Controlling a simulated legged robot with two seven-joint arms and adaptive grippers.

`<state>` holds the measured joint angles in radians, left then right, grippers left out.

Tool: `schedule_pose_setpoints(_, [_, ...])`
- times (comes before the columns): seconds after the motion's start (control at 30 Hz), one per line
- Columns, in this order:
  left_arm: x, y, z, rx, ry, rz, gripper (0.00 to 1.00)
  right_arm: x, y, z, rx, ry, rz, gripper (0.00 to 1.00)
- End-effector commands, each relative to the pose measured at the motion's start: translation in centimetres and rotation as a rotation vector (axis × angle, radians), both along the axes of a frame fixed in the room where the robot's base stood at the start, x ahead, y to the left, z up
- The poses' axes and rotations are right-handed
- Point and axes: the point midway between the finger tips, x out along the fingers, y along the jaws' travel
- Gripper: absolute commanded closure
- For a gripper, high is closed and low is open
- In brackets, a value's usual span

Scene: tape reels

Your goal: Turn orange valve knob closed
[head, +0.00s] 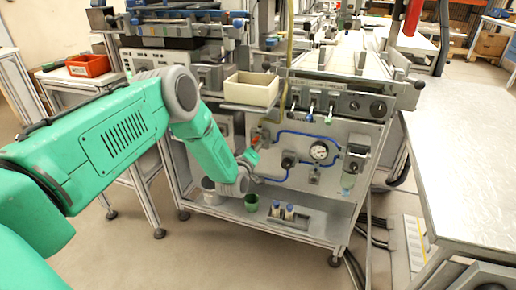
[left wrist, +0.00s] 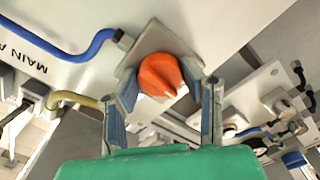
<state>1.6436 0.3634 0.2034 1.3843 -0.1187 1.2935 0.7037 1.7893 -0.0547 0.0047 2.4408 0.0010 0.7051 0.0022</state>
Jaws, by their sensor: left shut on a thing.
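The orange valve knob (left wrist: 160,76) sits on a grey mount on the white panel, with a pale pointer mark pointing to the lower right in the left wrist view. It also shows small in the head view (head: 256,141). My left gripper (left wrist: 168,98) reaches the panel and is shut on the knob, with one finger on each side of it. In the head view the left gripper (head: 249,157) is small and meets the panel just below the knob. The exact contact of the fingertips is hard to see. My right gripper is not in view.
A blue hose (left wrist: 62,48) and a yellowish hose (left wrist: 72,99) run beside the valve. The panel also carries a pressure gauge (head: 320,151) and blue tubing. A green cup (head: 251,202) and small bottles stand on the shelf below. A cream bin (head: 251,89) is above.

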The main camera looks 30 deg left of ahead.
Motion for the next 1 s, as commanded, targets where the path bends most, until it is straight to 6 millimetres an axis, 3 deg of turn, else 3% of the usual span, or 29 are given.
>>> schedule_pose_setpoints(0.03, [0.03, 0.64, 0.27, -0.016, -0.013, 0.012, 0.93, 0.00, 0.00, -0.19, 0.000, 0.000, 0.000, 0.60])
schedule_pose_setpoints(0.77, [-0.05, 0.89, 0.26, -0.091, -0.031, 0.017, 0.93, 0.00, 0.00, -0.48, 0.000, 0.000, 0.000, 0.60])
schedule_pose_setpoints(0.8, [-0.05, 0.89, 0.26, -0.091, -0.031, 0.017, 0.54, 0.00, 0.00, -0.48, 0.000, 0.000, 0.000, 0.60])
schedule_pose_setpoints(0.83, [-0.06, 0.87, 0.25, -0.091, -0.031, 0.016, 0.44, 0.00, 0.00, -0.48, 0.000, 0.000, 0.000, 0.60])
schedule_pose_setpoints(1.0, [0.01, 0.57, 0.07, -0.092, -0.026, 0.011, 0.44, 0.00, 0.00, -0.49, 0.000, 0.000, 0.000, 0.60])
